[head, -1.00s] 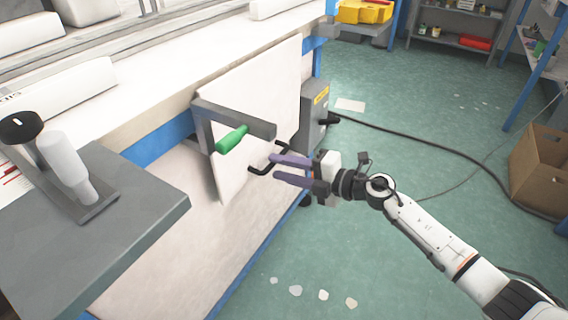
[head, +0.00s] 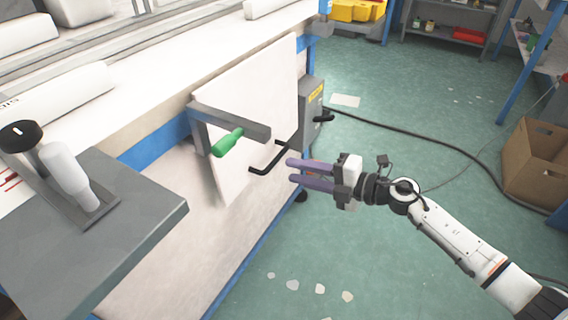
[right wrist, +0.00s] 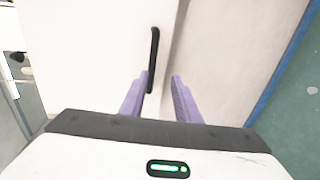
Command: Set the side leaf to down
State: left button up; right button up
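A grey bracket (head: 235,122) with a green grip (head: 227,143) projects beside the leaf. My right gripper (head: 293,170) is open, with purple fingers pointing at the handle. Its fingers are just to the right of the handle and appear clear of it, with nothing between them. My left gripper is not in view.
A grey side shelf (head: 130,225) with a black-topped device juts out at the left. A grey box (head: 312,110) is on the table's far end, with a black cable across the green floor. A cardboard box (head: 540,165) stands at right. The floor around my right arm is mostly clear.

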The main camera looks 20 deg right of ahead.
jog(key=shift+p+v, duration=0.3)
jog(key=shift+v, duration=1.85)
jog(key=shift+r, duration=0.15)
